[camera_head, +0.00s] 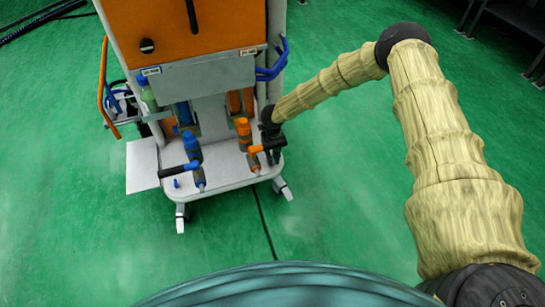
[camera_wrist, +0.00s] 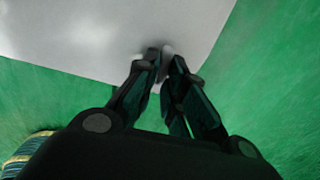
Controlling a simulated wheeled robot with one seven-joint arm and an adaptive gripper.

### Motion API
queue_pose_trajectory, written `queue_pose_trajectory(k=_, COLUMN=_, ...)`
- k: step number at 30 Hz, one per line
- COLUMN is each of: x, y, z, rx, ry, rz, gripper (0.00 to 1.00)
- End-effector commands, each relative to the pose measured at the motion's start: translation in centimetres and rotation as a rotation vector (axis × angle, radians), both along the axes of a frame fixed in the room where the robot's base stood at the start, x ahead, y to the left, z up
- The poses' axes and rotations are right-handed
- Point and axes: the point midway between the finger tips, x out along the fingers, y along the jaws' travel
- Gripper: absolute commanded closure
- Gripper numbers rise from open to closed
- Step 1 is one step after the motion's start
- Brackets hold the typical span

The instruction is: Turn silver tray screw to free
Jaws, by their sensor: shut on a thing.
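My gripper (camera_wrist: 165,60) is shut at the edge of the pale tray (camera_wrist: 80,35) in the wrist view. A small grey screw (camera_wrist: 167,48) shows between its fingertips; most of it is hidden by the fingers. In the head view my gripper (camera_head: 271,130) is a dark shape at the right side of the cart's white tray (camera_head: 228,178), beside the orange-handled valve. The screw cannot be made out in the head view, and its turn angle cannot be told.
The orange-handled valve (camera_head: 244,132) stands close left of my gripper, the blue-handled valve (camera_head: 192,148) farther left. The orange cabinet (camera_head: 185,25) rises behind, with blue hoses (camera_head: 274,62) at its right. Green floor (camera_head: 330,190) right of the cart is clear.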

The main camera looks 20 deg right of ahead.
Motion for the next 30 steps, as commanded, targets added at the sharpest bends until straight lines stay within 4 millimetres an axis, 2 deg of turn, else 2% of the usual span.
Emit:
queue_pose_trajectory(k=1, x=-0.1, y=-0.1, z=0.0, rx=-0.001, ry=0.001, rz=0.001, gripper=0.83)
queue_pose_trajectory(k=3, x=0.0, y=-0.1, z=0.0, rx=-0.001, ry=0.001, rz=0.000, gripper=0.70)
queue_pose_trajectory(k=4, x=0.0, y=-0.1, z=0.0, rx=-0.001, ry=0.001, rz=0.000, gripper=0.67)
queue_pose_trajectory(k=13, x=0.0, y=0.0, z=0.1, rx=0.000, ry=0.000, rz=0.000, gripper=0.67)
queue_pose_trajectory(k=17, x=0.1, y=0.0, z=0.8, rx=0.000, ry=-0.001, rz=0.000, gripper=0.67)
queue_pose_trajectory(k=20, x=0.1, y=0.0, z=2.0, rx=0.001, ry=-0.001, rz=0.000, gripper=0.67)
queue_pose_trajectory(k=30, x=0.1, y=0.0, z=8.2, rx=0.001, ry=-0.002, rz=-0.001, gripper=0.67)
